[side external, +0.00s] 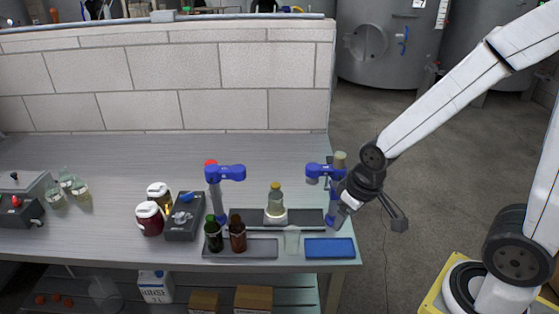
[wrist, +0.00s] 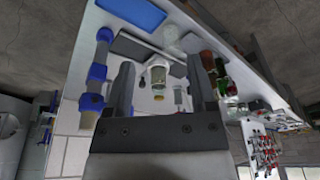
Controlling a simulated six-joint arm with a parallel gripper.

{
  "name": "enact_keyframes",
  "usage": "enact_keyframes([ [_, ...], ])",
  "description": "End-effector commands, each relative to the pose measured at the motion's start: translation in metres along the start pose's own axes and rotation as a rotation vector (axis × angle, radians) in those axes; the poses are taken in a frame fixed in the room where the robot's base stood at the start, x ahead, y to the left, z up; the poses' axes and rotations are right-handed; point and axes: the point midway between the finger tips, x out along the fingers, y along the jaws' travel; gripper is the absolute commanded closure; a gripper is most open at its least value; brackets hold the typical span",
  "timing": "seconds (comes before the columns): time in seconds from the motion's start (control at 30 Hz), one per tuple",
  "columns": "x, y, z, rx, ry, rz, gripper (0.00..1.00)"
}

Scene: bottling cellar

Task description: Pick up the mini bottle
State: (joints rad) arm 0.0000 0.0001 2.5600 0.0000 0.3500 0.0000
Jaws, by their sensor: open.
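Small bottles stand on the bench. Which one is the mini bottle I cannot tell. My gripper (side external: 340,208) is open and empty, right of the bottles near the right blue stand; its fingers (wrist: 160,68) point toward the bench.
Two blue-headed stands (side external: 225,173) flank the rear tray (side external: 305,219). A clear glass (side external: 291,240) stands beside a blue mat (side external: 330,248) at the front right. Jars (side external: 150,219) and a dark box (side external: 184,217) stand left. A block wall (side external: 170,75) closes the back.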

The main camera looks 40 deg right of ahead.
Motion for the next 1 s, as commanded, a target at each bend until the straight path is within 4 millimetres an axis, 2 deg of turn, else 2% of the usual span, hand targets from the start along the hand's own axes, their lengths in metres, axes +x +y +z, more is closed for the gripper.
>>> enact_keyframes([
  [0.03, 0.000, 0.000, 0.000, 0.000, 0.000, 0.000, 0.11],
  [0.07, 0.000, 0.000, 0.000, 0.000, 0.000, 0.000, 0.02],
  [0.1, 0.000, 0.000, 0.000, 0.000, 0.000, 0.000, 0.00],
  [0.37, 0.001, 0.000, -0.001, 0.000, 0.003, 0.000, 0.00],
  [0.53, 0.007, 0.002, -0.009, 0.000, 0.034, 0.003, 0.00],
  [0.67, 0.018, 0.005, -0.023, -0.002, 0.091, 0.008, 0.00],
  [1.0, 0.059, 0.016, -0.076, -0.015, 0.336, 0.017, 0.00],
])
